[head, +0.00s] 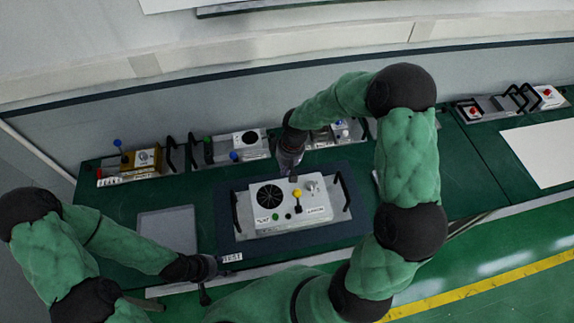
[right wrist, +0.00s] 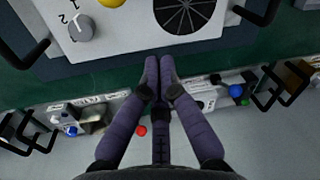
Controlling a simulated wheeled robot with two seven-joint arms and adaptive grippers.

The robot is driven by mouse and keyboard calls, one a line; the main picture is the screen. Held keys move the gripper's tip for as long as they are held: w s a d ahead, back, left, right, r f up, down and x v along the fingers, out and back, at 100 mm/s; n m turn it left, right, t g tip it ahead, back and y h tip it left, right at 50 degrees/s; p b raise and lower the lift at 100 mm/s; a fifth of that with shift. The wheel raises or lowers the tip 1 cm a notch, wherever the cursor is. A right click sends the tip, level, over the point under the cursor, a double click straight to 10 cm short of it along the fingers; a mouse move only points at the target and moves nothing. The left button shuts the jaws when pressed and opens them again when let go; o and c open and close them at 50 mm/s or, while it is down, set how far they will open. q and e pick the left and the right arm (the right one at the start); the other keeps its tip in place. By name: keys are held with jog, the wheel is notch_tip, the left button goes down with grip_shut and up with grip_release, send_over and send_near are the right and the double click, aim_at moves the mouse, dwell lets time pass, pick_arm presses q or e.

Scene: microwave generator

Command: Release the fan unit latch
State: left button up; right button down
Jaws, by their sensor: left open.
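The fan unit (head: 258,222) is a white box with a round black fan grille (head: 270,196), a yellow knob (head: 297,193) over a dark part, a grey dial (head: 312,186) and a green button (head: 275,216). I cannot tell which part is the latch. My right gripper (head: 293,178) is at the unit's far edge, behind the yellow knob. In the right wrist view its fingertips (right wrist: 159,72) are together with nothing seen between them, beside the unit's edge; the dial (right wrist: 80,27) and grille (right wrist: 186,8) show there. My left gripper (head: 206,288) is open and empty at the bench's front edge, left of the unit.
The unit sits on a dark mat (head: 228,210) with black handles (head: 343,190) at its sides. A grey plate (head: 167,228) lies to the left. Other devices (head: 245,145) with handles line the back of the green bench. A white sheet (head: 545,152) lies at right.

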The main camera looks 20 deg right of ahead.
aim_at(298, 199)
pick_arm(q)
jog(key=shift+r, duration=0.2)
pick_arm(e)
jog(key=f, duration=0.3)
jog(key=a+f, duration=0.1)
jog(key=f, duration=0.1)
jog(key=shift+f, duration=0.3)
pick_arm(q)
jog(key=shift+r+p, duration=0.55)
jog(key=shift+p, duration=0.15)
pick_arm(e)
jog(key=s, duration=0.1)
jog(key=s+d+r, duration=0.1)
jog(key=shift+s, duration=0.3)
pick_arm(q)
jog(key=shift+r, duration=0.15)
pick_arm(e)
jog(key=shift+s+r, duration=0.15)
jog(key=shift+s, duration=0.35)
